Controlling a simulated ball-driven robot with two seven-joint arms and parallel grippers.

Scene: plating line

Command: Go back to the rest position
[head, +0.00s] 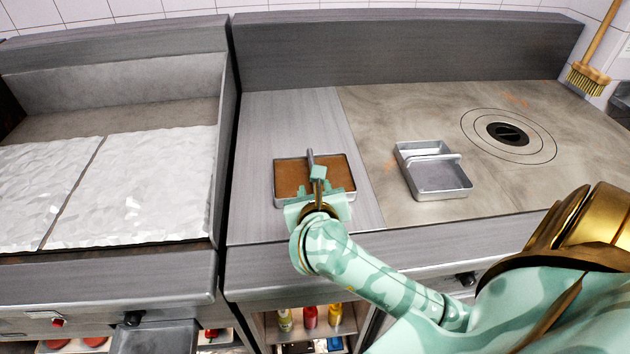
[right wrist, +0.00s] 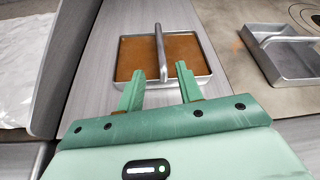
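My right gripper (head: 318,186) is over the front part of a metal tray (head: 347,170) with brown contents in the head view. I cannot tell whether the fingers touch the tray's near edge. My left gripper is not in view.
An empty metal tray (head: 440,190) with a handle stands on the stove top (head: 385,130) to the right. A round burner plate (head: 508,134) is behind it. Bottles (head: 310,317) stand on a shelf below. A broom (head: 588,76) leans at back right.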

